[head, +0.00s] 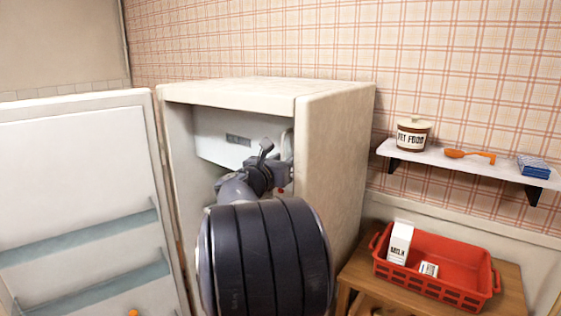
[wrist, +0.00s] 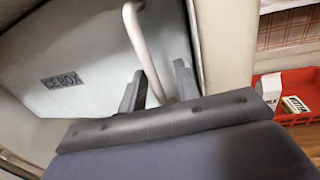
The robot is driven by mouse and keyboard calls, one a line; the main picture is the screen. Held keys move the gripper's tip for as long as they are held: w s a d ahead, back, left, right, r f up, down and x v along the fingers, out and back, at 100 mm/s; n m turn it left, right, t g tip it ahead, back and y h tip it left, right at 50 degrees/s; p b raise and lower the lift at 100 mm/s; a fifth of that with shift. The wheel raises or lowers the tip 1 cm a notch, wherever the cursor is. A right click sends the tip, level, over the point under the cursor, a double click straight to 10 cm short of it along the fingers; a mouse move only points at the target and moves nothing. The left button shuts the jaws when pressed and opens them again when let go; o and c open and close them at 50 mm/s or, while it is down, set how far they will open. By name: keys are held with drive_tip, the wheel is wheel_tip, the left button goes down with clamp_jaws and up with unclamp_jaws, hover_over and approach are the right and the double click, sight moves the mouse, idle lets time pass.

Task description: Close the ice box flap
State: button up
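The ice box flap (head: 215,138) is a pale panel in the upper part of the open fridge, with a dark label. It fills the left of the wrist view (wrist: 95,45), where the label reads as ICE BOX. I cannot tell exactly how far it stands ajar. A pale bar handle (wrist: 138,45) is at its right side. My gripper (head: 276,155) reaches into the fridge at this handle. In the wrist view its two fingers (wrist: 160,88) stand apart, with the bar's lower end between them and gaps showing. My arm hides the lower part of the fridge inside.
The fridge cabinet (head: 335,150) has its door (head: 80,180) swung wide to the left. At right, a red crate (head: 455,290) with a milk carton (head: 400,242) stands on a wooden table. A wall shelf (head: 440,160) holds a pet food jar (head: 413,134), an orange scoop and blue items.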

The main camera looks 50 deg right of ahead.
drive_tip(key=shift+w+a, duration=0.1)
drive_tip(key=shift+a, duration=0.25)
drive_tip(key=b+v, duration=0.2)
drive_tip(key=v, duration=0.8)
drive_tip(key=shift+a, duration=0.1)
drive_tip(key=shift+c, duration=0.3)
